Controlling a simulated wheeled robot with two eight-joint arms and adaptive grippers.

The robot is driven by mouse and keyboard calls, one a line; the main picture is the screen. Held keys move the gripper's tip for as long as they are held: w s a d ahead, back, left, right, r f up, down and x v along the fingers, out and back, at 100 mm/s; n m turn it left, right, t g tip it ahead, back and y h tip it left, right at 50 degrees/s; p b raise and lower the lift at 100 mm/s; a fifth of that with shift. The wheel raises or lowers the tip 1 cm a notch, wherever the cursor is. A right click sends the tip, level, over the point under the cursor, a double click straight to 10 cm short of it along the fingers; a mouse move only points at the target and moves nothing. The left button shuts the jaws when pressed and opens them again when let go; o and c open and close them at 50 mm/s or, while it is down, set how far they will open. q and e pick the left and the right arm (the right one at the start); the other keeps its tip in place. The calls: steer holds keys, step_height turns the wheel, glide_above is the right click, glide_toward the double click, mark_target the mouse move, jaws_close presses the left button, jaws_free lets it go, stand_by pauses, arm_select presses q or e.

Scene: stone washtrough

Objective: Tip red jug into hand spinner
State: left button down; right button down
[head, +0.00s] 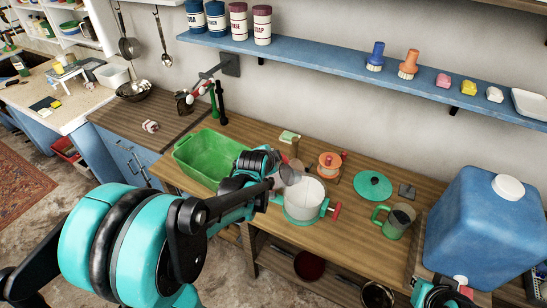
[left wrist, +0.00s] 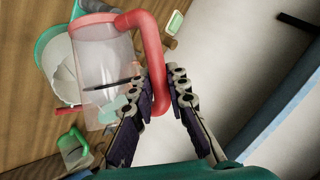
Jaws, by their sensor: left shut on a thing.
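The red jug (left wrist: 100,70) has a clear, pinkish body and a thick red handle (left wrist: 161,75). My left gripper (left wrist: 170,85) is shut on that handle. In the head view my left gripper (head: 274,168) is above the bench, and the jug is mostly hidden there. The hand spinner (head: 303,201) is a white tub with a teal band and a red crank handle, on the wooden bench just below the jug. In the left wrist view the spinner (left wrist: 57,68) is partly behind the jug. I cannot tell the jug's exact tilt or contents.
A green basin (head: 208,155) stands left of the spinner. An orange spool (head: 329,165) and a teal lid (head: 373,186) lie behind and right. A green mug (head: 397,222) and a large blue container (head: 480,228) stand right. A blue shelf (head: 340,58) runs above.

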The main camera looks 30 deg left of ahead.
mark_target(291, 162)
arm_select(q)
steer(key=shift+w+d+m+y, duration=0.25)
steer(key=shift+d+m+y, duration=0.25)
steer(key=shift+d+y, duration=0.35)
steer(key=shift+d, duration=0.1)
stand_by(0.8)
steer(key=shift+w+d+f+m+y+b, duration=0.1)
steer(key=shift+d+f+m+y+b, duration=0.1)
steer(key=shift+d+b, duration=0.25)
steer(key=shift+w+d+f+m+y+b, duration=0.1)
steer(key=shift+d+f+y+b, duration=0.1)
steer(key=shift+d+b, duration=0.2)
steer(key=shift+d, duration=0.15)
stand_by(0.7)
steer(key=shift+w+d+m+g+y+b, duration=0.2)
steer(key=shift+d+m+g+y+b, duration=0.1)
steer(key=shift+d+m+y+b, duration=0.5)
